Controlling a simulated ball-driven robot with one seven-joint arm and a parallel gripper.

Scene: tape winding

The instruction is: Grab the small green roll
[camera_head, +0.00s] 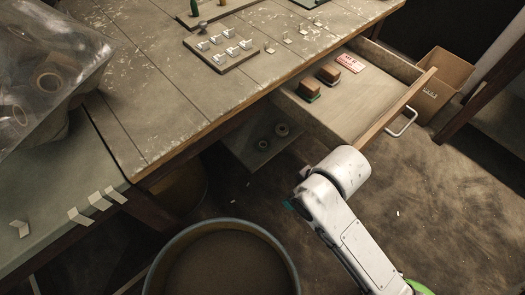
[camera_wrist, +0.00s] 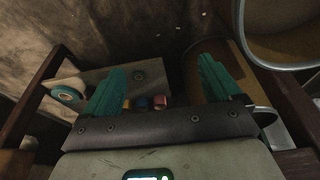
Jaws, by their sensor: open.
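In the wrist view my gripper (camera_wrist: 162,66) is open, its two teal fingers wide apart, with nothing held between them. A row of small rolls (camera_wrist: 141,102) shows beyond the gripper's palm, between the fingers; they look yellowish, pink and red, and their lower parts are hidden. A roll with a blue-green face and pale rim (camera_wrist: 68,94) lies left of the left finger. In the head view two dark rolls (camera_head: 262,145) sit on a low shelf (camera_head: 236,152) under the table; my gripper is mostly hidden behind my arm.
An open drawer (camera_head: 345,115) with brown blocks juts out above the low shelf. A round bin (camera_head: 222,228) stands on the floor in front, and a cardboard box (camera_head: 443,88) stands to the right. Dark table legs flank the shelf. The floor at right is mostly clear.

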